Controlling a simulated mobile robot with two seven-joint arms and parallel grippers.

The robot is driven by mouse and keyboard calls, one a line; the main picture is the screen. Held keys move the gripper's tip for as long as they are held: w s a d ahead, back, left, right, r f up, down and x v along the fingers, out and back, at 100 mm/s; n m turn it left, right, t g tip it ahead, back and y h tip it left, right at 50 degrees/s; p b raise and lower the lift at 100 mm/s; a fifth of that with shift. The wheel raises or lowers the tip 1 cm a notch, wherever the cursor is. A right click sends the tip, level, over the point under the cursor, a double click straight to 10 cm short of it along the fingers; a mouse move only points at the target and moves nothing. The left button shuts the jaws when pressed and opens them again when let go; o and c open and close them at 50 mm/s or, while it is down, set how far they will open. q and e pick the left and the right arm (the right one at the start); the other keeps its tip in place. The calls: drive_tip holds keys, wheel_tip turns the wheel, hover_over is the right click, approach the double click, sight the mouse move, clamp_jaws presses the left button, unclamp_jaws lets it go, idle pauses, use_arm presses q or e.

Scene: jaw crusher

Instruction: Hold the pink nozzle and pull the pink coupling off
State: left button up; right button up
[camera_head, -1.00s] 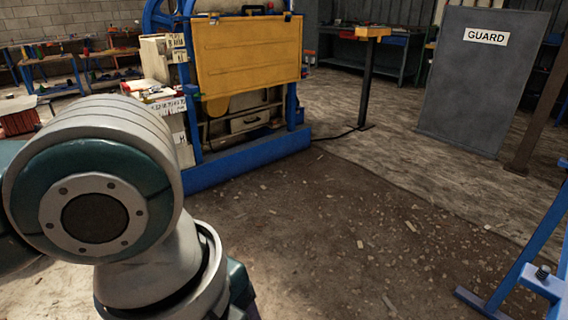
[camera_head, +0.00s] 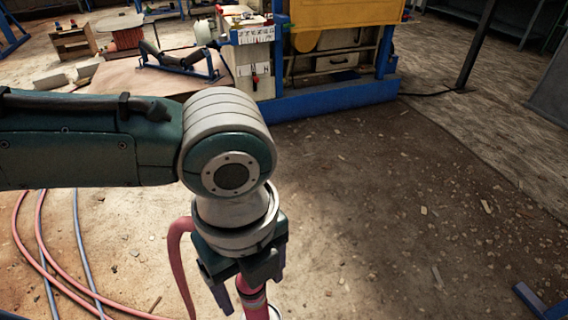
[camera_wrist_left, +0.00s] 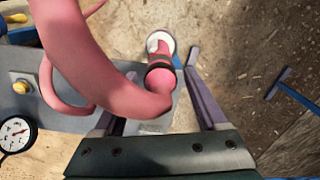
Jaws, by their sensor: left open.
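My left gripper (camera_head: 251,302) points down at the bottom of the head view, its two dark fingers apart. A pink fitting (camera_head: 252,294) with a dark band stands between them, and a pale ring shows at its lower end. In the left wrist view the pink fitting (camera_wrist_left: 159,72) also lies between the open fingers (camera_wrist_left: 163,62), with a white collar at its far end. A thick pink hose (camera_wrist_left: 85,55) curves close in front of the left finger and covers part of it. I cannot tell where the coupling ends and the nozzle begins. My right gripper is not in view.
A round gauge (camera_wrist_left: 14,134) and a yellow-topped knob (camera_wrist_left: 20,87) sit at the left of the wrist view. Red and blue hoses (camera_head: 60,265) lie on the floor. A blue-framed machine (camera_head: 340,98) stands behind. Open floor (camera_head: 400,210) lies to the right.

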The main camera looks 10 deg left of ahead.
use_arm(q)
drive_tip(key=c, duration=0.4)
clamp_jaws()
drive_tip(key=shift+o, duration=2.3)
unclamp_jaws()
